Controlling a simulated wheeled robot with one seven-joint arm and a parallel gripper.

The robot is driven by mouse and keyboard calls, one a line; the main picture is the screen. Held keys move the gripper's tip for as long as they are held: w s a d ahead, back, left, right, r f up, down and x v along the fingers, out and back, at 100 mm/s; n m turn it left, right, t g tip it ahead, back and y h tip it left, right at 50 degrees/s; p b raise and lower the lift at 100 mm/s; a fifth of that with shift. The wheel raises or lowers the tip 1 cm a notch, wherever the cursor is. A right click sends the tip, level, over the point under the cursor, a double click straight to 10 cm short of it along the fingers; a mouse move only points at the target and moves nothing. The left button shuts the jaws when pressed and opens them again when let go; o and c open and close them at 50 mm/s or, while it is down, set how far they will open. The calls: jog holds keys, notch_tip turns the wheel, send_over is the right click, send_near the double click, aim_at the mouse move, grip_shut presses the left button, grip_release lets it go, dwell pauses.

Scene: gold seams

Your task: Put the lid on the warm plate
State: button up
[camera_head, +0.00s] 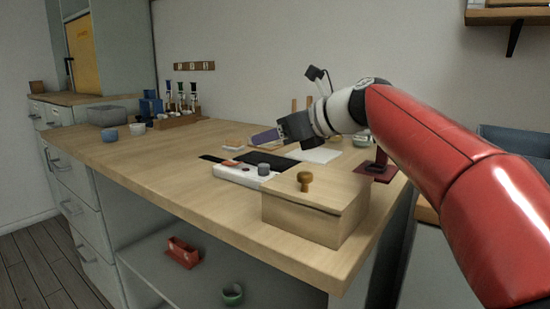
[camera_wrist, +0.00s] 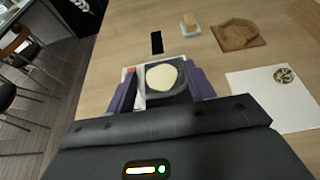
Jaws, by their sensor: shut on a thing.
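My gripper (camera_head: 268,138) is above the middle of the worktop, pointing left. In the wrist view its purple fingers (camera_wrist: 161,86) stand apart, on either side of a dark grey piece with a round cream face (camera_wrist: 161,77). I cannot make out whether this piece is the lid. A low white block (camera_head: 232,174), possibly the warm plate, lies below and in front of my gripper.
A wooden box with a knob (camera_head: 300,215) stands at the front right. A white sheet (camera_head: 316,155) lies behind it, also in the wrist view (camera_wrist: 265,90). Bottles in a rack (camera_head: 181,120) and bowls (camera_head: 109,136) stand at the far left. The front left worktop is clear.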

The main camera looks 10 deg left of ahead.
aim_at(276, 162)
jog(key=shift+f+b, duration=0.55)
jog(key=shift+f, duration=1.15)
jog(key=shift+f, duration=0.2)
jog(key=o, duration=0.9)
jog(key=shift+r, duration=0.1)
jog(key=shift+d+r, duration=0.1)
jog(key=shift+r, duration=0.05)
jog(key=p+v, duration=0.1)
jog(key=v, duration=1)
jog(key=shift+s+d+r, duration=0.15)
jog(key=shift+s+d, duration=0.05)
jog(key=shift+d, duration=0.1)
